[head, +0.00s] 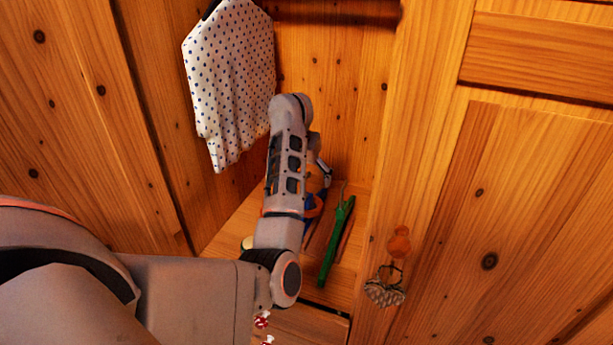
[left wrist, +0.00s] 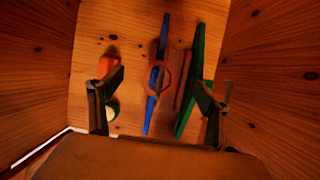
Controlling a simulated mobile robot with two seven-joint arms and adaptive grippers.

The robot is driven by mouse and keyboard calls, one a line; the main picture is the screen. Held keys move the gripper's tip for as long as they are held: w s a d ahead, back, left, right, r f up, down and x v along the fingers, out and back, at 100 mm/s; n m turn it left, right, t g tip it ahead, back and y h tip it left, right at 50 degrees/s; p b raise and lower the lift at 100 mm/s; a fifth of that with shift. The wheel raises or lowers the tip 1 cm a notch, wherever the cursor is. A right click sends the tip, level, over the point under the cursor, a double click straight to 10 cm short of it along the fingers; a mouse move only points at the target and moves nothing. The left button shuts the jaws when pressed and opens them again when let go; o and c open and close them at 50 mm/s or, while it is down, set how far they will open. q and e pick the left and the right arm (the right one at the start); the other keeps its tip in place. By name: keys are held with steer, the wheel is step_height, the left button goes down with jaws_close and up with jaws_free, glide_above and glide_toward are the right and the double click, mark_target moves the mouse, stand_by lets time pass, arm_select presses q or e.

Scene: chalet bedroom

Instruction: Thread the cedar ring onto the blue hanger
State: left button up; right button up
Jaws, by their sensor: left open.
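In the left wrist view the blue hanger (left wrist: 165,38) lies lengthwise between my open fingers. A brown ring (left wrist: 169,78), apparently the cedar ring, shows at the blue hanger's middle. I cannot tell whether it goes around the hanger or only overlaps it. My left gripper (left wrist: 158,80) is open, with one finger on each side of the ring, and nothing is clamped. In the head view my left arm reaches into the wardrobe and hides most of the blue hanger and the ring. My right gripper is not in view.
A green hanger (head: 338,236) lies right of the blue one, close to my right-hand finger in the wrist view (left wrist: 190,85). An orange object (left wrist: 107,66) and a pale round object (left wrist: 112,110) are at left. A dotted garment (head: 232,85) hangs above. Wooden walls enclose the space.

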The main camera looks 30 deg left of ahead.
arm_select(q)
steer(key=v, duration=0.7)
steer(key=shift+r, duration=0.2)
steer(key=shift+s, duration=0.1)
stand_by(0.6)
